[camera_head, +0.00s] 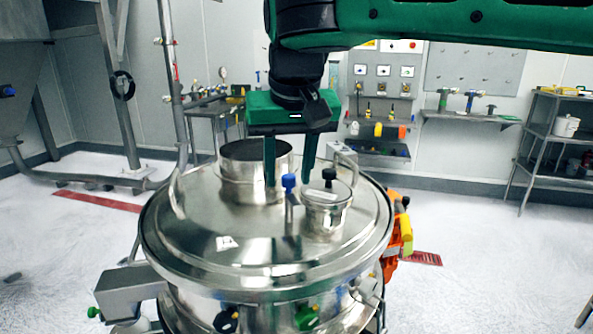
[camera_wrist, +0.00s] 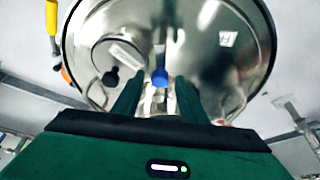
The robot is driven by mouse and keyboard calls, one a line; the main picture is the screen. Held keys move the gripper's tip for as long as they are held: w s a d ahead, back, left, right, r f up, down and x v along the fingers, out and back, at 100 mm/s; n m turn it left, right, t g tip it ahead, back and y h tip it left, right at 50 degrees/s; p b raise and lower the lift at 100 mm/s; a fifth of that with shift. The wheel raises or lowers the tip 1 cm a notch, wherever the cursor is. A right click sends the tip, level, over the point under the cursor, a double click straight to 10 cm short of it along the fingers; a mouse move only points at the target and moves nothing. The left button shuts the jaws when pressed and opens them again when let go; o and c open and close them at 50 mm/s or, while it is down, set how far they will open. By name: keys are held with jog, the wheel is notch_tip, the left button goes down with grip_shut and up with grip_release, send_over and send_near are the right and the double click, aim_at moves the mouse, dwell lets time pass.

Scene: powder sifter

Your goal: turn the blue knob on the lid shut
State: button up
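The steel lid (camera_head: 200,225) of the sifter fills the middle of the head view, and also shows in the wrist view (camera_wrist: 205,60). The blue knob (camera_head: 289,182) stands upright on a small bracket beside the small round port (camera_head: 328,212). In the wrist view the blue knob (camera_wrist: 159,77) lies just beyond the fingertips, between their lines. My gripper (camera_head: 288,178) is open and points down, with one finger on each side of the knob in the head view. It holds nothing. Whether a finger touches the knob cannot be told.
A wide steel collar (camera_head: 240,172) rises from the lid behind and left of the knob. A black knob (camera_head: 329,175) sits on the small port, close to the right finger. An orange and yellow part (camera_head: 400,235) is at the sifter's right side. Shelves (camera_head: 555,140) stand far right.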

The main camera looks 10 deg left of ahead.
grip_shut()
jog(key=shift+d+r, duration=0.1)
jog(key=shift+d, duration=0.1)
jog(key=shift+w+n, duration=0.15)
jog(key=shift+n, duration=0.15)
jog(key=shift+n+y, duration=0.4)
jog(key=shift+n, duration=0.3)
jog(key=n+g+y, duration=0.1)
jog(key=n, duration=0.2)
jog(key=n+g+y, duration=0.1)
jog(key=n, duration=0.2)
jog(key=shift+w+d+n, duration=0.1)
jog(key=shift+w+n, duration=0.1)
jog(key=shift+n, duration=0.2)
jog(key=n+g, duration=0.1)
jog(key=n, duration=0.3)
jog(key=shift+w+g+y, duration=0.15)
jog(key=shift+g+y, duration=0.15)
jog(key=shift+g, duration=0.1)
jog(key=shift+n+g, duration=0.8)
jog(key=shift+n, duration=1.5)
